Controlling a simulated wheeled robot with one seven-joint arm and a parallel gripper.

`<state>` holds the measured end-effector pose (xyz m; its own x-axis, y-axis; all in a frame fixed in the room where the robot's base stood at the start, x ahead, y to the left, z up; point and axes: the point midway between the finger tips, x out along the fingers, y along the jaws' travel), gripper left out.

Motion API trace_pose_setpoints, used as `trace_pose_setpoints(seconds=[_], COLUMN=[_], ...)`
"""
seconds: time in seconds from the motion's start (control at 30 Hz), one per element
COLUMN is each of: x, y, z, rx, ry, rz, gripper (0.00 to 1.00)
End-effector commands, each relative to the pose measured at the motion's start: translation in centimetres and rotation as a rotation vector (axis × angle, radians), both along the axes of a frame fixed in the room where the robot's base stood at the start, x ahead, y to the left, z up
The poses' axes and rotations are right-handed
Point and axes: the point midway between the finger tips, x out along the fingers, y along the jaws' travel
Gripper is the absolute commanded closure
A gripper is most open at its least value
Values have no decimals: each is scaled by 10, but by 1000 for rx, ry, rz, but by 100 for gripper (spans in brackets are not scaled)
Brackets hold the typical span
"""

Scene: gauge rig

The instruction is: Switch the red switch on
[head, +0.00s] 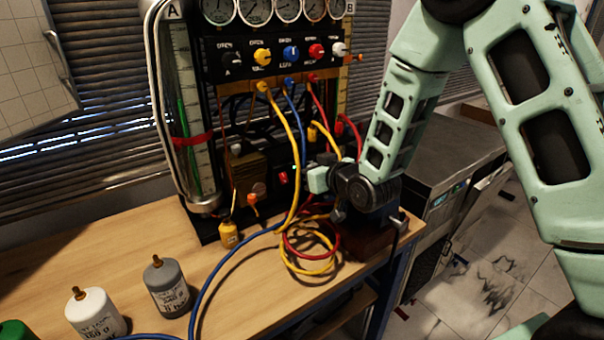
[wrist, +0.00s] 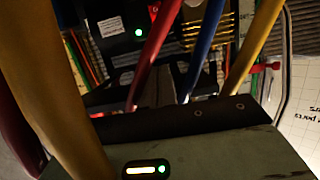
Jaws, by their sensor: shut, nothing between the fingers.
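A small red part (head: 283,178), which looks like the red switch, sits on the dark lower part of the gauge rig, behind the hanging hoses. Its on or off position is too small to tell. My gripper (head: 318,180) is just right of it in the head view, low in front of the rig; I cannot tell whether they touch. Its fingertips are not clear, and nothing shows held. In the wrist view, red, blue and yellow hoses cross close to the camera. A red part (wrist: 154,12) shows near a green light (wrist: 139,32), partly covered by a red hose.
The upper panel has coloured knobs (head: 290,53) below several gauges. Yellow, blue and red hoses (head: 300,150) hang around my gripper and coil on the wooden bench (head: 120,240). Grey (head: 167,287) and white (head: 97,312) bottles stand front left. A grey cabinet (head: 450,160) stands right.

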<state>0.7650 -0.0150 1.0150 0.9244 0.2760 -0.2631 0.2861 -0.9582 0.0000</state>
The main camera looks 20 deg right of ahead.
Motion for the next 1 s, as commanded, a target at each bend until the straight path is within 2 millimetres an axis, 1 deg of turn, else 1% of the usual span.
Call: trace_pose_setpoints(seconds=[0.1,0.3,0.83,0.93,1.0], x=[-14,-25,-27,-30,-36], y=[-4,-8,-8,-2,7], z=[10,18,20,20,19], rx=[0,0,0,-5,-16], ry=[-1,1,1,22,66], rz=[0,-1,0,8,22], gripper=[100,100,100,100,100])
